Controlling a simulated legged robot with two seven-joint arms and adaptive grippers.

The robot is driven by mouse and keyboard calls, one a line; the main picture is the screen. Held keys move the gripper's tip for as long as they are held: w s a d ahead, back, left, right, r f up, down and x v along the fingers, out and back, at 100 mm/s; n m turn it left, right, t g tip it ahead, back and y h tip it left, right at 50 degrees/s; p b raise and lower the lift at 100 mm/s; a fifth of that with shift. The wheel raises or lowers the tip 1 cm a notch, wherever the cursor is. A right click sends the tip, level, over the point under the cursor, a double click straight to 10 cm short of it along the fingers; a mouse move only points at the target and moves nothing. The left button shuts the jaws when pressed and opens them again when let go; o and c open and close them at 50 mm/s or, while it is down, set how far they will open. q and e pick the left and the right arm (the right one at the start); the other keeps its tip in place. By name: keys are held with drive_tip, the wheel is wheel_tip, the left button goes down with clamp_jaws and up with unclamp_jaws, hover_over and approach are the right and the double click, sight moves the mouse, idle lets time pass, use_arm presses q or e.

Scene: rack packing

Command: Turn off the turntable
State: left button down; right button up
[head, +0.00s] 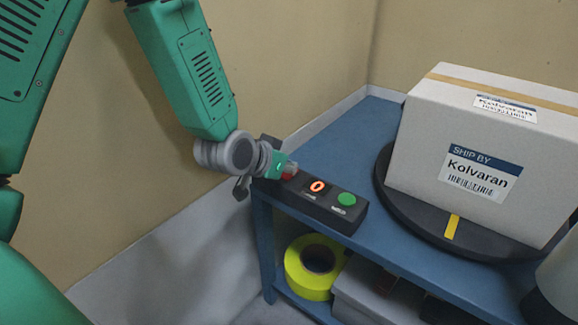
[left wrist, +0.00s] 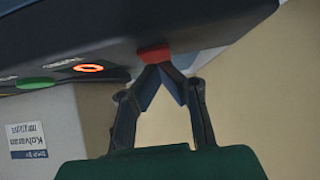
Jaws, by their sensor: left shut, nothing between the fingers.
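The turntable (head: 420,225) is a dark round disc with a yellow mark, on the blue table. A dark control box (head: 325,203) sits at the table's left edge. It has a red button (head: 290,172), a lit orange ring (head: 317,186) and a green button (head: 346,199). My left gripper (head: 284,169) is shut with its tips at the red button, partly covering it in the head view. In the left wrist view the closed fingertips (left wrist: 157,68) meet at the red button (left wrist: 154,54), seemingly touching it. My right gripper is not in view.
A white carton (head: 425,155) labelled Kolvaran stands on the turntable. A yellow tape roll (head: 297,278) and a grey bin (head: 365,295) are on the lower shelf (head: 315,308). A grey rounded shape is at the lower right. Walls close in behind and left.

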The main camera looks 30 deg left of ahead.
use_arm(q)
drive_tip(key=shift+p, duration=0.3)
drive_tip(key=shift+s, duration=0.1)
drive_tip(key=shift+s+f, duration=0.2)
drive_tip(key=shift+s, duration=0.55)
